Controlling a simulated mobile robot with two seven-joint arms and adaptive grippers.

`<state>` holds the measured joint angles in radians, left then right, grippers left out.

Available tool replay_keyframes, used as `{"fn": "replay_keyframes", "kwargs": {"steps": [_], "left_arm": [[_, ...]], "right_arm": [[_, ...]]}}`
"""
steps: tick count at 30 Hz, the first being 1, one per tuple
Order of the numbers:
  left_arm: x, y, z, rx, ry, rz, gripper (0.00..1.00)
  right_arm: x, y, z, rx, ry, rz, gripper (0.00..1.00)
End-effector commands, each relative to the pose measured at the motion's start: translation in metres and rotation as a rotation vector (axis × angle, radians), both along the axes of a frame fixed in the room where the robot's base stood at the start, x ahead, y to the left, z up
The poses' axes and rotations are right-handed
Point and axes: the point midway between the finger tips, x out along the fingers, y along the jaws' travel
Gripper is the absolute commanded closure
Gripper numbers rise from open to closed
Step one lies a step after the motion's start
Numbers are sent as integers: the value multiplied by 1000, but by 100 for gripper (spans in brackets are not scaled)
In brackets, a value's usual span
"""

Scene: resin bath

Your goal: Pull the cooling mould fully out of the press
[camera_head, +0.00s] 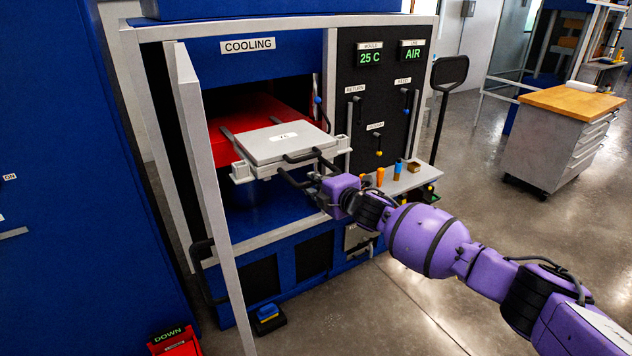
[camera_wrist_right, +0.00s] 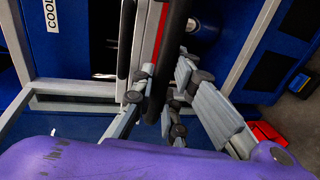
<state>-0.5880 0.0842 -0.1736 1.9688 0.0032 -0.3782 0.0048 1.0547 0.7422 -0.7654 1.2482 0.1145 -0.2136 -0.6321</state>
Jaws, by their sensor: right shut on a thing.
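The cooling mould (camera_head: 283,142) is a flat grey block with a small white label. It rests level on a rail-like carrier (camera_head: 243,172) at the press opening, in front of the red platen (camera_head: 262,108), with much of it outside the press (camera_head: 250,225). Black handles (camera_head: 303,156) are at its front. My right gripper (camera_head: 310,180) is at the front edge, shut on the mould's handle. In the right wrist view my gripper fingers (camera_wrist_right: 165,100) are close to the dark front edge; the exact grip is partly hidden. My left gripper is out of view.
An open door panel (camera_head: 222,215) stands left of the opening. A control panel (camera_head: 378,100) with levers and a small shelf (camera_head: 405,180) with tools are on the right. A wooden-topped cabinet (camera_head: 570,130) stands farther right.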

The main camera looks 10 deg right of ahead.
Motion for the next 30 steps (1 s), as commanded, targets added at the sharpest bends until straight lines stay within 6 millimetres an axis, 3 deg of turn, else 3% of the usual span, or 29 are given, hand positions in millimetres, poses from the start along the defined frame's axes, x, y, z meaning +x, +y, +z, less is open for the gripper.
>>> {"fn": "replay_keyframes", "kwargs": {"steps": [17, 18, 21, 30], "left_arm": [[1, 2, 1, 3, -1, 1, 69], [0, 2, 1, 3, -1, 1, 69], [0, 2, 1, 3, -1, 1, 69], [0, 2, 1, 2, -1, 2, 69]], "right_arm": [[1, -1, 1, 1, -2, -1, 100], [1, -1, 2, 1, -2, -1, 82], [1, -1, 1, 1, -2, -1, 69], [0, 0, 1, 1, -2, 0, 67]]}}
